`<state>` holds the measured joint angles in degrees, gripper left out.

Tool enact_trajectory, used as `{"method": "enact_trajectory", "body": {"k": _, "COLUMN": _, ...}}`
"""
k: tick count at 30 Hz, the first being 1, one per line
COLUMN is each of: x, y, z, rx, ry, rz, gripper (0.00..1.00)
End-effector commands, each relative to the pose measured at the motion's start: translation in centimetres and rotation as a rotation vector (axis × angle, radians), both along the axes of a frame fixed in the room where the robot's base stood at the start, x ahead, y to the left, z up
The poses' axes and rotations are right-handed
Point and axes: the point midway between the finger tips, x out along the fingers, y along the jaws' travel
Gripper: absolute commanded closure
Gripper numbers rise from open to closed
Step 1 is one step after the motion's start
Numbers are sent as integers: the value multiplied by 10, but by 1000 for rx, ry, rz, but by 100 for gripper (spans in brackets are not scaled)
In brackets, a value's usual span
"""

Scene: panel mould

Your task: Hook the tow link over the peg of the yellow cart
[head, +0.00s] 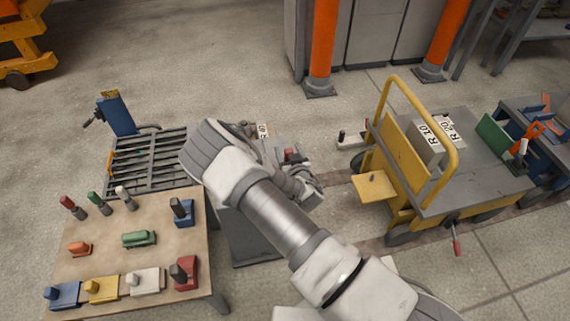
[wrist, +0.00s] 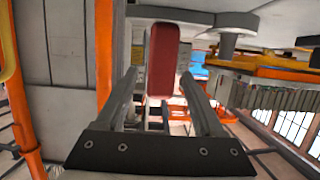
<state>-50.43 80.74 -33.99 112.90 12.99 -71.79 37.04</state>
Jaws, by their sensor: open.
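The yellow cart (head: 402,170) stands at the right in the head view. A small upright peg (head: 373,177) is on the yellow plate at its left side. My gripper (head: 296,168) is left of that plate. In the wrist view my gripper (wrist: 159,78) is open, with a dark red grip (wrist: 162,58) showing between its fingers. The grip appears as a small red piece in the head view (head: 292,154). It seems to belong to the tow link, whose hook and far end I cannot make out. My arm hides much of that area.
A wooden table (head: 105,237) with coloured blocks and handles is at the left, beside a slatted cart (head: 145,165). An orange post (head: 323,45) stands behind. Floor behind my gripper is open.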

Motion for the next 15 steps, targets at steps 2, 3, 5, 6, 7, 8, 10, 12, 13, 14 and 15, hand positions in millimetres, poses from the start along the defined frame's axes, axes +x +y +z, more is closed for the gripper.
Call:
{"method": "enact_trajectory", "body": {"k": 2, "x": 10, "y": 4, "z": -7, "rx": 0, "ry": -1, "rz": 2, "gripper": 30}}
{"method": "enact_trajectory", "body": {"k": 3, "x": 14, "y": 5, "z": -7, "rx": -1, "ry": 0, "rz": 1, "gripper": 30}}
{"method": "enact_trajectory", "body": {"k": 5, "x": 19, "y": 6, "z": -8, "rx": 1, "ry": -1, "rz": 1, "gripper": 30}}
{"method": "enact_trajectory", "body": {"k": 6, "x": 20, "y": 7, "z": -8, "rx": 0, "ry": 0, "rz": 1, "gripper": 30}}
{"method": "enact_trajectory", "body": {"k": 7, "x": 21, "y": 7, "z": -8, "rx": 0, "ry": 0, "rz": 0, "gripper": 30}}
{"method": "enact_trajectory", "body": {"k": 8, "x": 21, "y": 7, "z": -8, "rx": 0, "ry": 1, "rz": 0, "gripper": 30}}
{"method": "enact_trajectory", "body": {"k": 10, "x": 21, "y": 6, "z": -7, "rx": 0, "ry": 1, "rz": 0, "gripper": 30}}
{"method": "enact_trajectory", "body": {"k": 12, "x": 21, "y": 6, "z": -7, "rx": 0, "ry": 1, "rz": 0, "gripper": 30}}
{"method": "enact_trajectory", "body": {"k": 13, "x": 21, "y": 6, "z": -7, "rx": 0, "ry": 1, "rz": 0, "gripper": 30}}
{"method": "enact_trajectory", "body": {"k": 14, "x": 21, "y": 6, "z": -7, "rx": 0, "ry": 1, "rz": 0, "gripper": 35}}
{"method": "enact_trajectory", "body": {"k": 15, "x": 21, "y": 6, "z": -7, "rx": 0, "ry": 1, "rz": 0, "gripper": 43}}
